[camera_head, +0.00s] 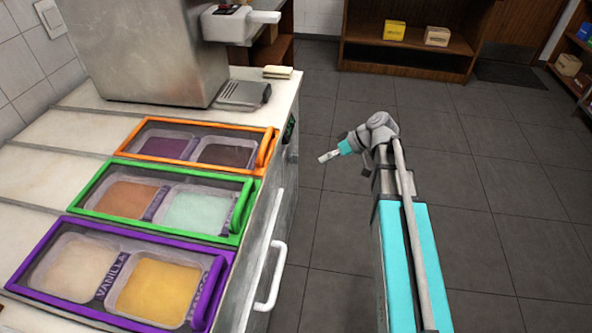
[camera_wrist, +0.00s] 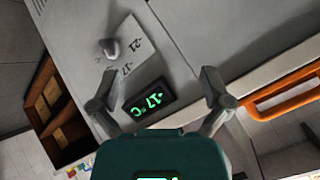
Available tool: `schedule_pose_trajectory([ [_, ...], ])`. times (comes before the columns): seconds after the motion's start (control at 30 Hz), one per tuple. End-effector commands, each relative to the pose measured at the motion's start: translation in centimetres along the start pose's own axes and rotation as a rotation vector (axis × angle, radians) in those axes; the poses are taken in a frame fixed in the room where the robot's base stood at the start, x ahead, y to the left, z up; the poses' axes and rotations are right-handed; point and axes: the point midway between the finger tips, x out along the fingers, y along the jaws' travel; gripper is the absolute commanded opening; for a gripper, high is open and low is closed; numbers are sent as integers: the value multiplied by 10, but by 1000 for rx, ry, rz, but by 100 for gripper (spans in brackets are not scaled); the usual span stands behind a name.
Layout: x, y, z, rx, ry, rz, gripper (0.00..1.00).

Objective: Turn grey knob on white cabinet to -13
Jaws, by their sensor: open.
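The grey knob (camera_wrist: 111,48) shows in the wrist view at the upper left, on a white label plate (camera_wrist: 130,55) with the marks -21 and -17. Beside it a dark display (camera_wrist: 149,101) reads -17 °C in green, upside down in the picture. Both are on the front of the white cabinet (camera_wrist: 190,25). My gripper (camera_wrist: 158,78) is open and empty, its fingers spread, with the display between them and the knob beyond the left finger. In the head view my gripper (camera_head: 329,156) is right of the cabinet front, apart from it; the knob cannot be made out there.
The counter holds orange (camera_head: 203,124), green (camera_head: 238,221) and purple (camera_head: 204,292) framed lids over topping tubs. A white handle (camera_head: 275,275) sticks out from the cabinet front. A steel machine (camera_head: 145,50) stands at the back. The tiled floor (camera_head: 500,180) to the right is clear.

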Motion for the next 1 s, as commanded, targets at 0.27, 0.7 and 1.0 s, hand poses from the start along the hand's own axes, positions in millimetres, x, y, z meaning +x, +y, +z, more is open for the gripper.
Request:
schedule_pose_trajectory([
  [0.27, 31, 42, 4, -140, 131, -80, 99],
  [0.7, 58, 98, 6, -365, 365, -163, 99],
  [1.0, 71, 137, 9, -518, 540, -187, 99],
])
